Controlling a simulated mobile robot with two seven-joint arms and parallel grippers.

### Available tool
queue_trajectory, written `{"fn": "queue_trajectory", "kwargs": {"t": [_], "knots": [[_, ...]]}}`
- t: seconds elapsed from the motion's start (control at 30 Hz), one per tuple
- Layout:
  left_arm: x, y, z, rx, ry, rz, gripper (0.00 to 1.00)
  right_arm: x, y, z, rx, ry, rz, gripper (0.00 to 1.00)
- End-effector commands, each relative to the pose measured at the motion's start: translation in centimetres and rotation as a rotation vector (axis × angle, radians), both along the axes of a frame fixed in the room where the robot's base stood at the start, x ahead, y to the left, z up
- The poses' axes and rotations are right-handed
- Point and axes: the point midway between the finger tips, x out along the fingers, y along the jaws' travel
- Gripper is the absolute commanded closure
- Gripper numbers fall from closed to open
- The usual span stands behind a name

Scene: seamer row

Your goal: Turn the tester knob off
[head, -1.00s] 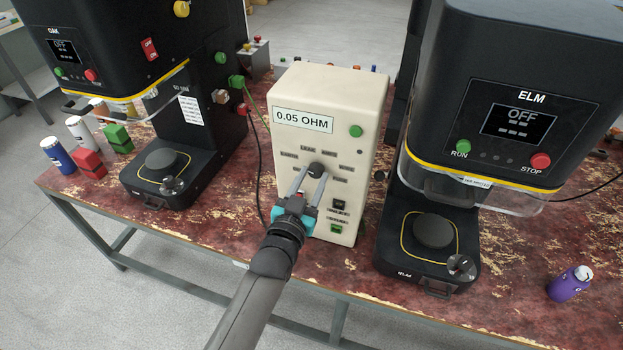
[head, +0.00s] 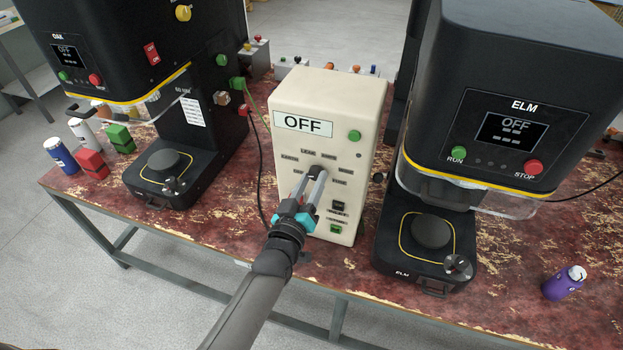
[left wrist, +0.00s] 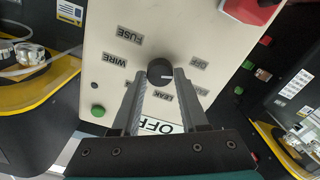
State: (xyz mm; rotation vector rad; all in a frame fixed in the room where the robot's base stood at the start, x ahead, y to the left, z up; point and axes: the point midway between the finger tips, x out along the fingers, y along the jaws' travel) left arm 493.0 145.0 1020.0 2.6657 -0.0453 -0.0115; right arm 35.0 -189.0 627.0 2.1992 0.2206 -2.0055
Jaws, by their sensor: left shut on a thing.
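The tester (head: 345,120) is a cream box standing on the table between two black machines. Its display (head: 303,124) reads OFF. The dark round tester knob (head: 316,171) sits mid-face among small labels. In the left wrist view the knob (left wrist: 160,71) shows a pale mark toward its right side, where the OFF label (left wrist: 198,62) is. My left gripper (head: 312,182) is shut on the knob, one finger on each side; it also shows in the left wrist view (left wrist: 160,84). My right gripper is not in view.
The OAK machine (head: 130,50) stands left and the ELM machine (head: 510,130) right, both with OFF screens. A green button (head: 354,136) is on the tester's upper face. Cans and red and green blocks (head: 91,163) are at far left.

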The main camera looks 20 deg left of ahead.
Motion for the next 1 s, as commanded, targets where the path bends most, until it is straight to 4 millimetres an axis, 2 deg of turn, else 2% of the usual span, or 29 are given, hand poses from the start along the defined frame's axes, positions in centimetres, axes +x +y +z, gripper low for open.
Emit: {"fn": "queue_trajectory", "kwargs": {"t": [0.4, 1.0], "knots": [[0.0, 0.01, 0.02, -0.259, 0.007, 0.0, 1.0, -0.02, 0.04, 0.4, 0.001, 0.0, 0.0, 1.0], [0.0, 0.02, -0.02, -0.329, 0.011, 0.0, 1.0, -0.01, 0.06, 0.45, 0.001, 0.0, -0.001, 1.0]]}}
